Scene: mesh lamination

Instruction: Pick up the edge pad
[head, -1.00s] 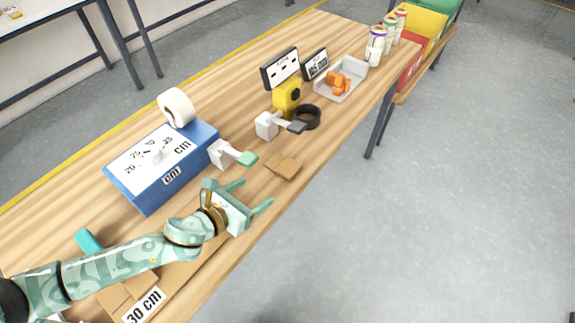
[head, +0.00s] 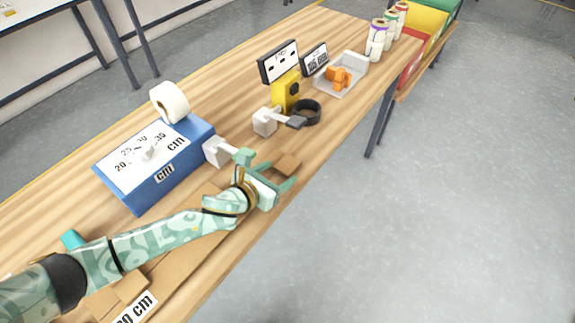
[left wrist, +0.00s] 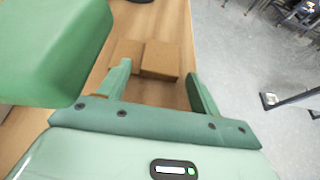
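A small brown folded pad (head: 288,164), which I take for the edge pad, lies on the wooden table near its front edge. In the left wrist view the brown pad (left wrist: 160,60) shows two joined faces just beyond the fingertips. My left gripper (head: 272,173) is open and empty, pointing at the pad from its near side. In the left wrist view the fingers of my left gripper (left wrist: 158,72) stand apart with the pad ahead of the gap. My right gripper is not in view.
A blue measuring box (head: 160,178) is to the left. A second white clamp (head: 265,121), a black ring (head: 309,113) and a grey tray (head: 354,63) with orange pieces lie beyond.

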